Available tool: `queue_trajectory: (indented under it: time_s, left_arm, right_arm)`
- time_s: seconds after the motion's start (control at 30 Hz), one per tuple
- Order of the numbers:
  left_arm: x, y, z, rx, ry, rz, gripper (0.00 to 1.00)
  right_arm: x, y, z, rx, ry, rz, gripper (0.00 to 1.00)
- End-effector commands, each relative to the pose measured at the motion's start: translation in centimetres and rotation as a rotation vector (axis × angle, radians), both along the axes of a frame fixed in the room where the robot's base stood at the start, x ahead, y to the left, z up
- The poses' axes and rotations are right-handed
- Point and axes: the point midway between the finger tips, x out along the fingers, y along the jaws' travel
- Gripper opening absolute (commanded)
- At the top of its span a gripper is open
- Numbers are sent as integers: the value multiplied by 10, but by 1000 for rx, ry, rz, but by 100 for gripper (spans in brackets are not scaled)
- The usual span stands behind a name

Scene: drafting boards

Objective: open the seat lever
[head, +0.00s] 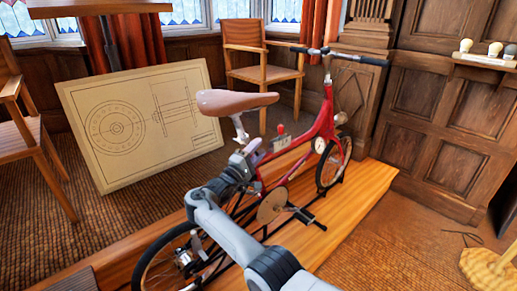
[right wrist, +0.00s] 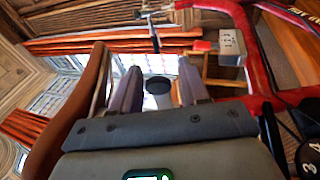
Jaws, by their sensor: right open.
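A red bicycle (head: 324,125) stands on a wooden platform, with a brown saddle (head: 236,101) on a silver seat post (head: 241,130). My right gripper (head: 258,152) is beside the frame just below the seat post. In the right wrist view, its two purple-grey fingers (right wrist: 159,88) are apart. A small dark rounded piece (right wrist: 158,85) shows between them; I cannot tell whether it is the seat lever or whether the fingers touch it. The saddle edge (right wrist: 78,115) is to the left and the red frame (right wrist: 254,60) to the right. The seat lever is not clearly visible. My left gripper is not in view.
A small box with a red knob (head: 281,138) sits on the bicycle near the gripper. A pedal crank (head: 302,215) is below. The wooden platform (head: 368,185) is under the wheels. A drawing board (head: 150,150) leans behind, and a chair (head: 262,70) stands at the back.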

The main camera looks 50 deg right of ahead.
Motion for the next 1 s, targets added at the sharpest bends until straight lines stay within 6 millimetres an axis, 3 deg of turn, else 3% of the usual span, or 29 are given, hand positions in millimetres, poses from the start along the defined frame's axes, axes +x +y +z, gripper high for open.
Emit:
queue_trajectory:
  time_s: [0.5, 0.7, 1.0]
  left_arm:
    - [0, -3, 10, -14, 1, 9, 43]
    - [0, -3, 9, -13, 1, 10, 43]
    - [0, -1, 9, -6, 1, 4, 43]
  right_arm:
    - [-1, 79, -25, 2, -1, 2, 45]
    - [-2, 92, -29, 1, -1, 1, 45]
    - [-2, 94, -30, -1, 0, 0, 45]
